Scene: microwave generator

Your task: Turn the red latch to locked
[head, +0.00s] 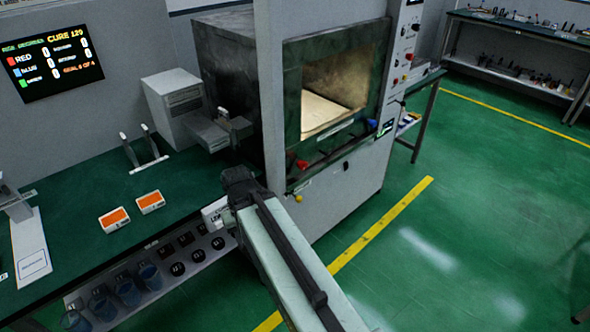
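The red latch (302,164) is a small red piece at the lower left of the lit chamber opening, on the front of the large grey machine (345,165). Its exact angle is too small to tell. My gripper (236,178) is at the end of my arm, to the left of the red latch and apart from it in the picture. The fingers are dark and mostly hidden by the wrist, so their opening does not show. Nothing is clearly seen held.
A blue latch (371,123) sits at the opening's lower right, and a yellow knob (298,198) below the red latch. A green bench (75,220) with two orange-topped boxes (132,210) stands at left. The green floor (460,210) at right is clear.

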